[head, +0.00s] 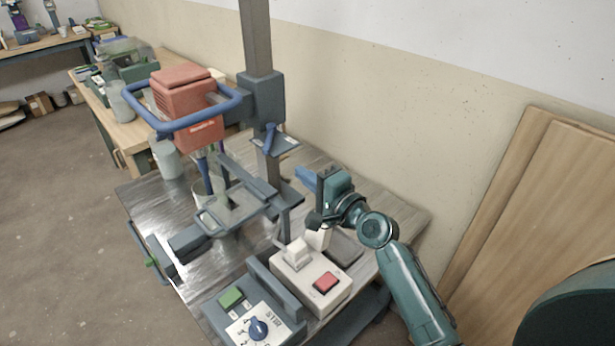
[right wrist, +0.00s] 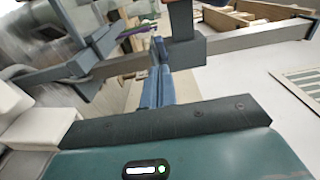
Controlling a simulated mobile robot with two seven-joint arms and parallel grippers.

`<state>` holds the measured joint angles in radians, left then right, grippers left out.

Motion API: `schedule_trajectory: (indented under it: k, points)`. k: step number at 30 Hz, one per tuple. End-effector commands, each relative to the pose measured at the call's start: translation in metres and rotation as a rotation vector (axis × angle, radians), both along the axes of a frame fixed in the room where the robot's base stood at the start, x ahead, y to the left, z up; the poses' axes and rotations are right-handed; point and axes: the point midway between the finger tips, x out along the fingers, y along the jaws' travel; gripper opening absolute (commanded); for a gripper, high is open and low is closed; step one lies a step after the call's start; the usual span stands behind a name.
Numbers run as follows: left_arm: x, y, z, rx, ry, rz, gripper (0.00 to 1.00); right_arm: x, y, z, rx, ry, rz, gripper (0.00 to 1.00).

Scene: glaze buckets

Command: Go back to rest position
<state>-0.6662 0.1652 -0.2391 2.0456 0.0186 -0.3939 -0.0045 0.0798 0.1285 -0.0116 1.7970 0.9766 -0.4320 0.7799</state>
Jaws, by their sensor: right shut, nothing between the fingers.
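My right gripper (head: 305,178) is above the metal-topped table (head: 175,212), just right of the mixer stand's post. Its blue fingers point to the upper left and hold nothing. In the right wrist view the fingers (right wrist: 157,72) are together. My right arm reaches in from the lower right. A white control box (head: 310,277) with a red button and a light lever lies below the gripper. The gripper is apart from it. My left gripper is not in view.
The mixer stand (head: 262,100) carries a red motor head (head: 187,105) with a blue handle. A grey panel (head: 255,318) with a green button and blue dial is at the front. Wooden boards (head: 510,205) lean on the wall at right. Open floor (head: 60,220) lies left.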

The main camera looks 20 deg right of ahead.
Motion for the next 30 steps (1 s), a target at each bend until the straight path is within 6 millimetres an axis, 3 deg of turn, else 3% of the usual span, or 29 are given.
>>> schedule_trajectory:
  k: [19,23,26,30]
  points:
    - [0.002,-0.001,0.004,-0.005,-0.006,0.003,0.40,-0.010,0.002,-0.007,-0.027,0.006,0.000,0.00]
    - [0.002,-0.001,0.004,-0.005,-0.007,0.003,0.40,-0.037,0.010,-0.047,-0.225,0.033,0.004,0.00]
    - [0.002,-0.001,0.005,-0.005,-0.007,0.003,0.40,-0.079,0.019,-0.097,-0.516,0.059,0.039,0.00]
    - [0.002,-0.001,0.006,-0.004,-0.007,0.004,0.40,-0.154,0.033,-0.157,-0.968,0.060,0.155,0.00]
